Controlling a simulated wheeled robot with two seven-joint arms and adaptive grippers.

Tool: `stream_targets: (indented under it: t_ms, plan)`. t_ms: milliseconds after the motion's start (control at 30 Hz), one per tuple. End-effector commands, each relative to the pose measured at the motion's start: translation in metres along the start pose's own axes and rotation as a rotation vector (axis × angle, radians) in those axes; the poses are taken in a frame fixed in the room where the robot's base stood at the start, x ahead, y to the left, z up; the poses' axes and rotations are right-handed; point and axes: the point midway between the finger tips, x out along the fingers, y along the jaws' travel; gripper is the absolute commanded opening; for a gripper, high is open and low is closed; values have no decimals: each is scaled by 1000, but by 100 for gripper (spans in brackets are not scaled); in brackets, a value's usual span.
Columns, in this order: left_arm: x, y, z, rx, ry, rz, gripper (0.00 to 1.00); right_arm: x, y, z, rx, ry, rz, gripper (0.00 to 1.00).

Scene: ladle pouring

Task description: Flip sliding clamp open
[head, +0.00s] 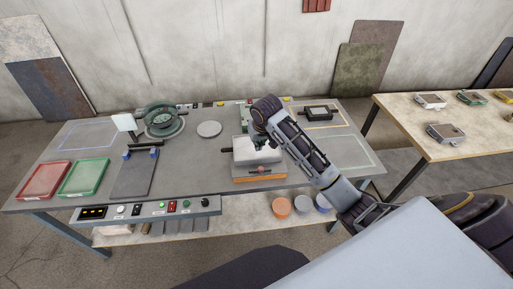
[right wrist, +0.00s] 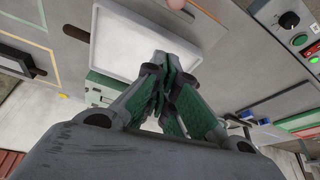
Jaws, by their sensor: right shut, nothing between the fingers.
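My right gripper (head: 256,146) is over a white, shallow-rimmed mold box (head: 270,157) at the centre right of the workbench. In the right wrist view its fingers (right wrist: 163,70) are together and empty, in front of the box's white face (right wrist: 118,45). I cannot tell whether the fingertips touch the box. The box stands over an orange base (head: 260,179), with a small pinkish knob (head: 261,168) at its front. A dark handle (head: 227,150) sticks out to its left. I cannot make out with certainty which part is the sliding clamp. The left gripper is out of view.
Red (head: 45,181) and green trays (head: 84,178) lie at the left. A green round device (head: 162,120) and a grey disc (head: 209,129) are at the back. A control panel (head: 150,209) runs along the front edge. A second table (head: 440,110) stands at right.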

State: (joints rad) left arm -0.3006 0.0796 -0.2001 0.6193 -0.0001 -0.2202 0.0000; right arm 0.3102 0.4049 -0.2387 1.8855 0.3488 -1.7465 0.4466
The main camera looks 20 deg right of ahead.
Motion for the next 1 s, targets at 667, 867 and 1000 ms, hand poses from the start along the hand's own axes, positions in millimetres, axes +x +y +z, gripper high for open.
stream_targets:
  t_ms: [667, 867, 1000]
  plan:
    - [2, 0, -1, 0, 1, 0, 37, -20, 0, 0, 0, 0, 0, 0]
    - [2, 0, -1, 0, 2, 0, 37, -19, 0, 1, -1, 0, -1, 0]
    - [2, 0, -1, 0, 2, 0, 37, -16, -3, 8, -11, -3, -5, 0]
